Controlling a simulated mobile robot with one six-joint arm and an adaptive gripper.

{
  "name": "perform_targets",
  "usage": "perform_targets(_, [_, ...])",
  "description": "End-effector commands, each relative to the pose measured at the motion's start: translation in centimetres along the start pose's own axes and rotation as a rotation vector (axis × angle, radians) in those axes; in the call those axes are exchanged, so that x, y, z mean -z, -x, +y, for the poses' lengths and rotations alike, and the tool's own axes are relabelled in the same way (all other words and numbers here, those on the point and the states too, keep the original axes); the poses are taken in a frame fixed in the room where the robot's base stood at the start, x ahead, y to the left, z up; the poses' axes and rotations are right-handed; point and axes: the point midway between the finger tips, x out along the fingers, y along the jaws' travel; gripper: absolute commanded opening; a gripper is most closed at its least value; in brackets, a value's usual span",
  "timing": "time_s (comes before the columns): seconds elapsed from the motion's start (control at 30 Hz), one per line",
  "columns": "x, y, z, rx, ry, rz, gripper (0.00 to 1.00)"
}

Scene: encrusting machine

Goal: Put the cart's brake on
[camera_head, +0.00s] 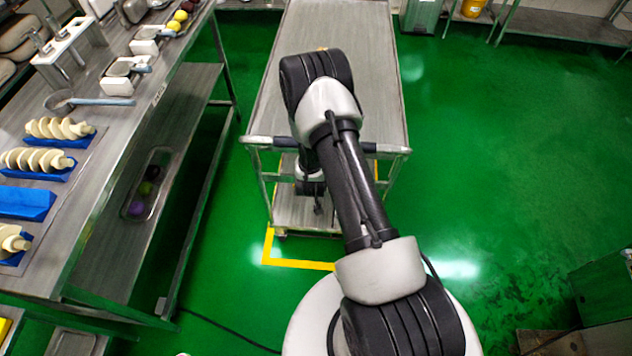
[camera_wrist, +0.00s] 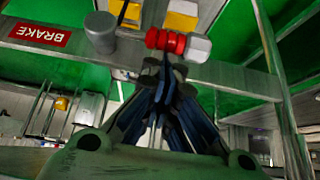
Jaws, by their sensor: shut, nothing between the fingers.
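The grey metal cart (camera_head: 275,100) stands ahead of me, its handle bar (camera_head: 262,141) across the near end. My arm reaches over it, and my gripper (camera_head: 318,207) is low at the near end, above the lower shelf (camera_head: 290,215). In the wrist view a red BRAKE label (camera_wrist: 40,35) appears upside down. To its right are a grey cylinder (camera_wrist: 100,32) and a red ribbed grip (camera_wrist: 165,41) with a pale end. My gripper's fingers (camera_wrist: 165,72) are shut and empty, with the tips just below the red grip in the picture. I cannot tell whether they touch it.
A steel workbench (camera_head: 120,130) with blue trays and pans runs along the left. A black cable (camera_head: 225,330) lies on the green floor, near a yellow floor line (camera_head: 298,264). The floor right of the cart (camera_head: 500,150) is clear.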

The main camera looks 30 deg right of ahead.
Motion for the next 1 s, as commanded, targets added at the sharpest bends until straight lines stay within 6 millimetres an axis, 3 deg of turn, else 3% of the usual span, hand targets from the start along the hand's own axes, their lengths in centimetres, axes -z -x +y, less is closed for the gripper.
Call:
perform_targets(0.7, [-0.6, -0.7, -0.6, -0.001, 0.001, -0.002, 0.0])
perform_targets(0.87, [0.8, 0.3, -0.6, 0.001, 0.0, 0.0, 0.0])
perform_targets(1.0, [3.5, 2.3, -0.5, 0.003, 0.001, 0.005, 0.0])
